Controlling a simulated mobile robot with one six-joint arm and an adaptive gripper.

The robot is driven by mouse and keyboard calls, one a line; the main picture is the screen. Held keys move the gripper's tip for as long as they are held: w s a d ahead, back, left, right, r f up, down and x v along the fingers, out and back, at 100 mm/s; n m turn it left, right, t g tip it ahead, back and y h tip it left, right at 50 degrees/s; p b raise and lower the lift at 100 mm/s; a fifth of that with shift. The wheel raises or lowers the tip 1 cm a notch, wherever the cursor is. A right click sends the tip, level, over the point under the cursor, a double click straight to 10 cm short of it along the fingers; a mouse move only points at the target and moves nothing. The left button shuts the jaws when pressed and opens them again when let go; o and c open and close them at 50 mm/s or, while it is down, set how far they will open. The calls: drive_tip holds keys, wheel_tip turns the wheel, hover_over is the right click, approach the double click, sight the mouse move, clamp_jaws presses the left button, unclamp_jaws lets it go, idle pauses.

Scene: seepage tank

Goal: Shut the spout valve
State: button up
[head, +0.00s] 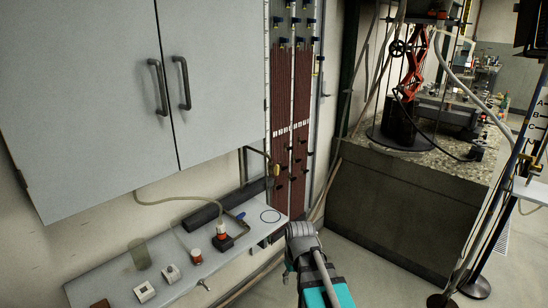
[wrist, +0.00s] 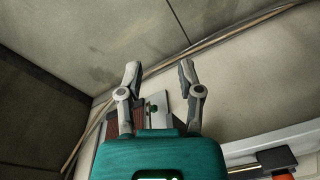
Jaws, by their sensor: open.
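A bent brass-coloured pipe with a small yellow fitting (head: 276,170) stands at the right end of the bench, in front of the tube panel. It looks like the spout and its valve, but its handle position is too small to tell. My gripper (wrist: 159,74) is open and empty in the wrist view, its two fingers spread apart. A pale plate with a small dark green knob (wrist: 151,108) shows beyond the gripper's body; I cannot tell whether it belongs to the valve. In the head view my arm is at lower middle, right of the bench end, fingers not clear.
A stone-topped block (head: 400,215) stands right. Floor between is clear.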

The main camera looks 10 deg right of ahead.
sight(277, 175)
drive_tip(key=w+d+r+n+t+y+p, duration=0.1)
drive_tip(key=w+r+n+p, duration=0.1)
drive_tip(key=w+r+p, duration=0.5)
drive_tip(key=w+d+r+n+y+p, duration=0.1)
drive_tip(key=w+r+p, duration=0.5)
drive_tip(key=r+p, duration=1)
drive_tip(key=w+d+r+n+t+y+p, duration=0.1)
drive_tip(key=w+d+r+n+p, duration=0.1)
drive_tip(key=w+r+p, duration=0.5)
wheel_tip(277, 175, up, 8)
drive_tip(key=p, duration=0.5)
drive_tip(key=shift+w+n+t, duration=0.3)
drive_tip(key=shift+w, duration=0.05)
drive_tip(key=shift+f, duration=0.2)
drive_tip(key=b+x, duration=1.2)
drive_tip(key=x, duration=0.1)
drive_tip(key=shift+w+f+b, duration=0.1)
drive_tip(key=shift+f+b, duration=0.15)
drive_tip(key=shift+b, duration=0.1)
